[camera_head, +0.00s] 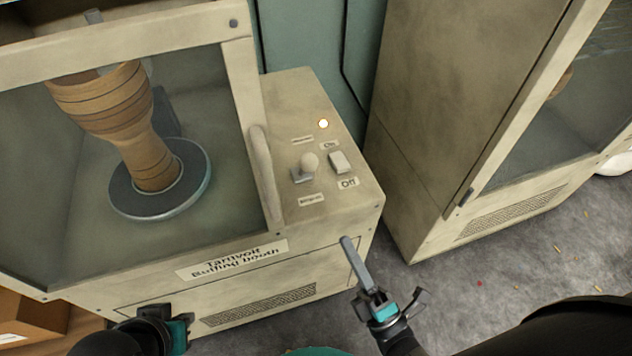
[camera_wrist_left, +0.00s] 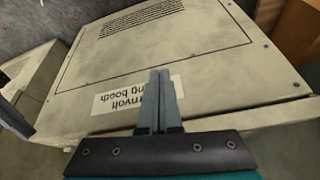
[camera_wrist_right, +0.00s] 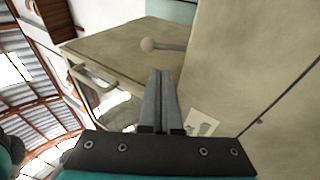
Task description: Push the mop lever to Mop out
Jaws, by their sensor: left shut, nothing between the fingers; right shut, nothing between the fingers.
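The mop lever (camera_head: 309,162) has a pale round knob and stands on the booth's sloped side panel, between two small labels too blurred to read. Its knob also shows in the right wrist view (camera_wrist_right: 148,44), beyond my fingertips. I cannot tell which label it leans toward. My right gripper (camera_head: 345,241) is shut and empty, in front of the panel's lower front edge, apart from the lever. Its closed fingers show in the right wrist view (camera_wrist_right: 161,73). My left gripper (camera_head: 180,330) is shut and empty low before the booth front; its fingers (camera_wrist_left: 160,73) point at the front face.
An On/Off rocker switch (camera_head: 340,162) sits right beside the lever, with a lit lamp (camera_head: 323,124) above. A door handle (camera_head: 264,172) rises to its left. A goblet drum (camera_head: 120,120) stands on a turntable (camera_head: 195,192) behind glass. Another cabinet (camera_head: 440,110) stands to the right.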

